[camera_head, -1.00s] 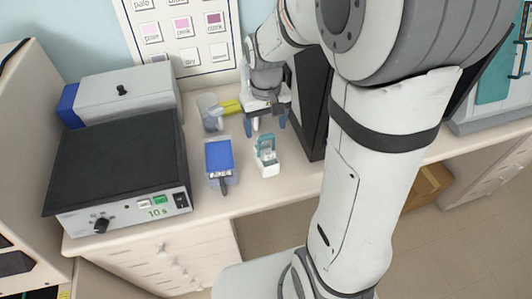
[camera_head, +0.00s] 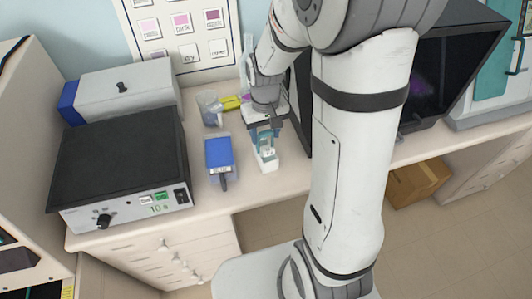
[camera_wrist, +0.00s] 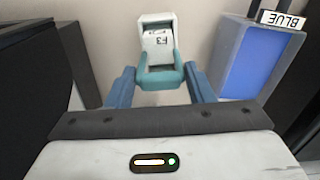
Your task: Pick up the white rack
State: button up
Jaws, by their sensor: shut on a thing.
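The white rack (camera_head: 267,161) stands upright on the bench, right of the blue-filled staining container. It has a teal handle and holds something white with a printed label, seen in the wrist view (camera_wrist: 156,24). My gripper (camera_head: 265,133) is above the rack and has come down onto its handle. In the wrist view the blue fingers of my gripper (camera_wrist: 161,82) are closed at both sides of the teal handle (camera_wrist: 160,76). The rack's base appears to rest on the bench. Part of the handle is hidden by the fingers in the head view.
The container labelled BLUE (camera_head: 219,153) stands close to the left of the rack. A clear beaker (camera_head: 209,109) and a yellow item (camera_head: 231,102) are behind. A hotplate-like device (camera_head: 120,165) is at left. A dark monitor (camera_head: 445,75) stands right of my arm.

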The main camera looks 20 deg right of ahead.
jog(key=c, duration=0.7)
jog(key=shift+o, duration=0.2)
jog(key=shift+r, duration=0.1)
